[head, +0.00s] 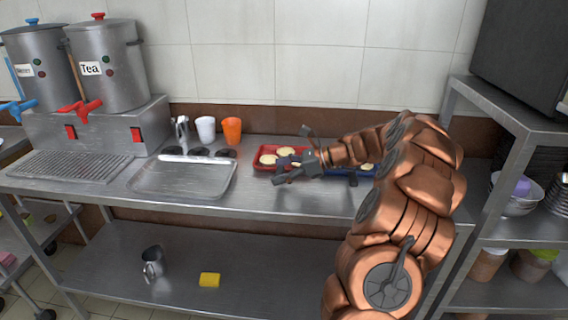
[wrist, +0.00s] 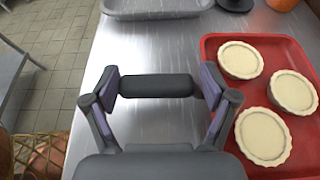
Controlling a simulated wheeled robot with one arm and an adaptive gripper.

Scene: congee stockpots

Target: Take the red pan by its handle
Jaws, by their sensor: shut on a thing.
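The red pan (wrist: 287,160) is a shallow, tray-like pan with three pale round pies in it. It lies on the steel counter and also shows in the head view (head: 264,168), partly behind my gripper. My gripper (wrist: 158,86) is at the pan's left side in the wrist view. Its fingers are shut on the ends of a dark, rounded bar, the pan's handle (wrist: 156,86). The join between the handle and the pan is hidden by the right finger. In the head view my gripper (head: 296,156) is low over the counter.
A blue tray (head: 366,183) is right of the red pan, partly behind my arm. A grey metal tray (head: 184,178) lies to the left. White (head: 206,129) and orange (head: 231,130) cups stand behind. The counter front is clear.

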